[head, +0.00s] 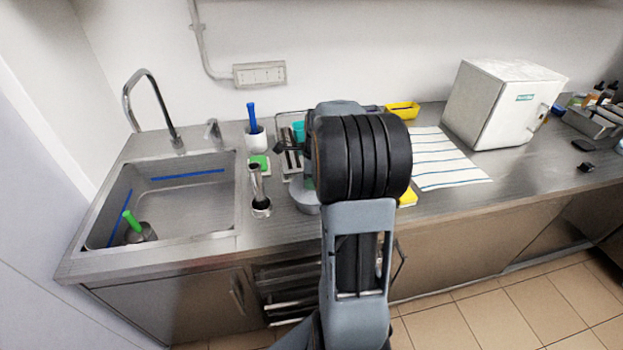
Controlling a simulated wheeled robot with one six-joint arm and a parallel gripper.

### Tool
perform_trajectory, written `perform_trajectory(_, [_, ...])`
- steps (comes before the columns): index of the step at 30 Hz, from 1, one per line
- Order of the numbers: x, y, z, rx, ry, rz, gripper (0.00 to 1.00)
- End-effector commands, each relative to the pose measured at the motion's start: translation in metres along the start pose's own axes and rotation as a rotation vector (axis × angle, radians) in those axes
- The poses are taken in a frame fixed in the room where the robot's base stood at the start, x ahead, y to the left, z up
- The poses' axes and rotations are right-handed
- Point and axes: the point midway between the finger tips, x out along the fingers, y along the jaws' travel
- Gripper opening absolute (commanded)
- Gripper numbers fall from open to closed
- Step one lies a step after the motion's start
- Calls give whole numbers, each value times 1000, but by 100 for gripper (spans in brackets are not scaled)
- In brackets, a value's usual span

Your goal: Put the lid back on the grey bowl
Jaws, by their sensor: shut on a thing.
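A grey rounded thing (304,199) on the counter, probably the grey bowl, shows only its left part. My arm covers the rest, so I cannot see whether a lid is on it. I cannot make out the lid anywhere. My arm rises through the middle of the head view, and its thick black-ringed joint hides my gripper and whatever it holds.
A sink (165,205) with a green-handled thing (132,221) is at left. A metal tool (259,190) stands left of the bowl, near a white cup (255,138). A striped cloth (443,160) and white box freezer (503,103) are at right.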

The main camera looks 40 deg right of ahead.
Motion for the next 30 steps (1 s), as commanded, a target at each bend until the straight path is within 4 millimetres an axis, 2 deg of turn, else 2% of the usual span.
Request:
perform_trajectory(13, [0, 0, 0, 0, 0, 0, 0])
perform_trajectory(14, [0, 0, 0, 0, 0, 0, 24])
perform_trajectory(15, [0, 0, 0, 0, 0, 0, 28])
perform_trajectory(23, [0, 0, 0, 0, 0, 0, 53])
perform_trajectory(28, [0, 0, 0, 0, 0, 0, 54])
perform_trajectory(30, [0, 0, 0, 0, 0, 0, 61])
